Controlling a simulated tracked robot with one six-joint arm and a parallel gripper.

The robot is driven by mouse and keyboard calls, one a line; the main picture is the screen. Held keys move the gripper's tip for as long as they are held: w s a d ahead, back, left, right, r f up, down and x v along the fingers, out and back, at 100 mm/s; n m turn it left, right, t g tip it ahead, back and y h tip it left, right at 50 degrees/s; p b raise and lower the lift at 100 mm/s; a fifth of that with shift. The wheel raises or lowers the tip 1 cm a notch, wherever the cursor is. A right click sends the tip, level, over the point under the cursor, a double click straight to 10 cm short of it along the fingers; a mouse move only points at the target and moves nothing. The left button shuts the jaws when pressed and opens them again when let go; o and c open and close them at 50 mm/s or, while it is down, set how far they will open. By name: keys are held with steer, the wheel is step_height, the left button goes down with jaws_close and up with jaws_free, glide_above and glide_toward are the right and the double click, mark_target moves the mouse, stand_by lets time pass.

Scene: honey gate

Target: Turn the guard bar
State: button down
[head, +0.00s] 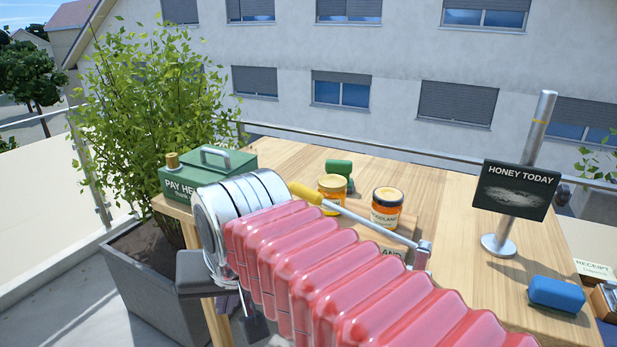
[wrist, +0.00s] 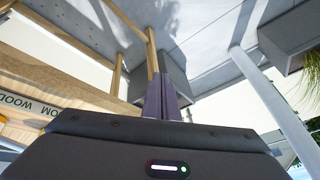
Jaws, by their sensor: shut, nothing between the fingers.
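The guard bar (head: 362,220) is a thin metal rod with a yellow grip (head: 305,193) at its left end and a metal bracket (head: 423,254) at its right end.
A green pay box (head: 207,177) stands at the table's left corner beside a leafy planter. A green object (head: 339,172) lies behind the jars. A "HONEY TODAY" sign (head: 514,190) on a metal post and a blue block (head: 556,294) are at right. The back middle tabletop is clear.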

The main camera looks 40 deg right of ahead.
steer(key=w+d+r+m, duration=0.3)
steer(key=d+r+m, duration=0.2)
steer(key=r+m, duration=0.15)
step_height(320, 180, up, 18)
steer(key=m+g, duration=0.2)
steer(key=m, duration=1.8)
glide_above(306, 189)
steer(key=s+a, duration=0.2)
steer(key=s, duration=0.3)
steer(key=shift+d+f+h, duration=0.1)
steer(key=shift+f+h, duration=0.05)
steer(key=shift+h, duration=0.25)
steer(key=x, duration=1.4)
